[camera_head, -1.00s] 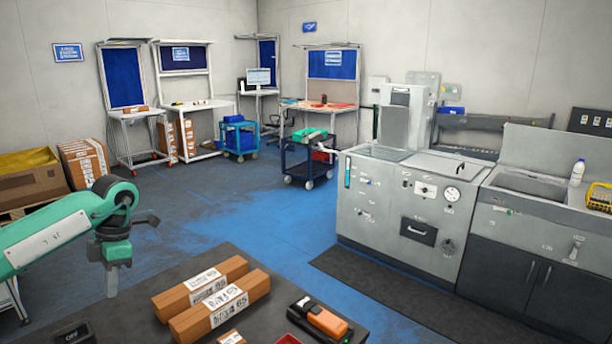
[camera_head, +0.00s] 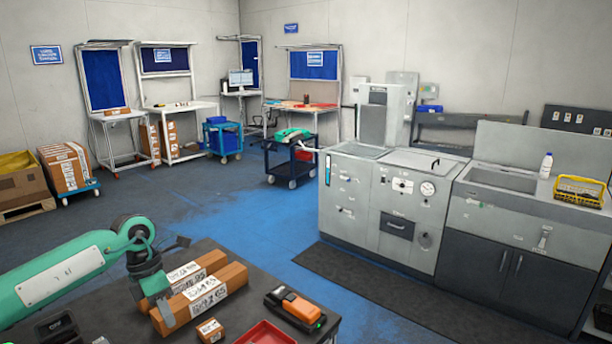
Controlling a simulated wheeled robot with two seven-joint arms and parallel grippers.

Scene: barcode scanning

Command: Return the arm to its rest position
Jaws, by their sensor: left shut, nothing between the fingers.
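My left arm comes in from the left and bends down at its joint. Its left gripper (camera_head: 166,314) points down at the left ends of two long brown boxes, in front of part of them. It looks shut with nothing in it. I cannot tell whether it touches the boxes. The rear long box (camera_head: 208,262) and the front long box (camera_head: 222,286) lie side by side on the dark table (camera_head: 240,335), with white printed labels. My right gripper is out of view.
An orange and black scanner (camera_head: 298,306) lies right of the boxes. A small brown box (camera_head: 210,330) and a red tray (camera_head: 265,334) sit at the front. A dark device (camera_head: 57,328) is at the left. Grey machine cabinets (camera_head: 385,205) stand beyond, with blue floor between.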

